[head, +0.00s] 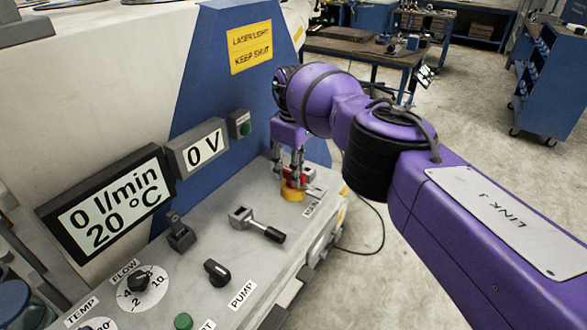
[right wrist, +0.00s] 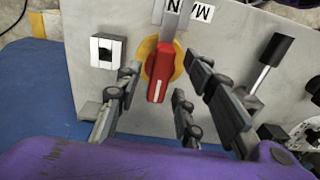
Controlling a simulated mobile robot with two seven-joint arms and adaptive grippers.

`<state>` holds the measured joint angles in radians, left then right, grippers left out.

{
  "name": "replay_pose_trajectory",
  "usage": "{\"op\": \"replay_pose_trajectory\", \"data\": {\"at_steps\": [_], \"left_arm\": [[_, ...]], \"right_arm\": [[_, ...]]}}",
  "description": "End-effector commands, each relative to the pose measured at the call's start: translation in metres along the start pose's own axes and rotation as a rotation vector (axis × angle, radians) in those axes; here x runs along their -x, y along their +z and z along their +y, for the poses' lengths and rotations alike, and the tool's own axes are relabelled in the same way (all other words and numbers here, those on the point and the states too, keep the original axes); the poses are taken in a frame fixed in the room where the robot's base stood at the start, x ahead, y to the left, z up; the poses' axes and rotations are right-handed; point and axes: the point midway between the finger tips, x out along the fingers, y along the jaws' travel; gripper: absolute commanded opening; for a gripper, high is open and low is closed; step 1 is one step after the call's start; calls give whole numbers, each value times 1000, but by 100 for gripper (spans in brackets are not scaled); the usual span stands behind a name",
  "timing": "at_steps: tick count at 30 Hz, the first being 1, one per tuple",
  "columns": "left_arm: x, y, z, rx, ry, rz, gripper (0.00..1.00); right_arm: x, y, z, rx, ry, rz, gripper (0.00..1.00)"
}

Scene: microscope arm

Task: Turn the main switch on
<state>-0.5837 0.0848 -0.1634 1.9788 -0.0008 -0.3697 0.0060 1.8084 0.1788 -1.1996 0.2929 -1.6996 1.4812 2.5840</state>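The main switch is a red rotary handle (right wrist: 160,72) on a yellow round plate (right wrist: 178,68) on the grey panel; its white mark shows at the handle's lower end in the right wrist view. In the head view the yellow plate (head: 292,194) shows at the panel's far end, with the red handle partly hidden by fingers. My right gripper (head: 289,168) is above the switch, pointing down. In the right wrist view its fingers (right wrist: 163,82) are apart, on either side of the red handle, with visible gaps. Contact is not visible. My left gripper is not in view.
The panel also carries a black-handled lever (head: 262,226), a black pump knob (head: 217,272), a flow dial (head: 140,284) and a small lever switch (head: 179,234). Displays (head: 107,208) read 0 l/min, 20 °C and 0 V. Open floor lies right of the panel.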

Motion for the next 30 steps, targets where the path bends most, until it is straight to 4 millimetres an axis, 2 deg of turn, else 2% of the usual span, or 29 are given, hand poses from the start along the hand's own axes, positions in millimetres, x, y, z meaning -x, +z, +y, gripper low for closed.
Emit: {"op": "replay_pose_trajectory", "data": {"at_steps": [5,12,18,23,30], "left_arm": [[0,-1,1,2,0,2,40],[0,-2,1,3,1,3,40],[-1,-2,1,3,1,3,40],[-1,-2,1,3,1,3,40],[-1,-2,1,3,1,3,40]], "right_arm": [[25,0,2,2,4,3,36],[77,0,1,1,4,3,36],[108,0,1,-2,3,2,36],[118,0,1,-2,1,1,36],[119,0,0,-1,1,1,36]]}}
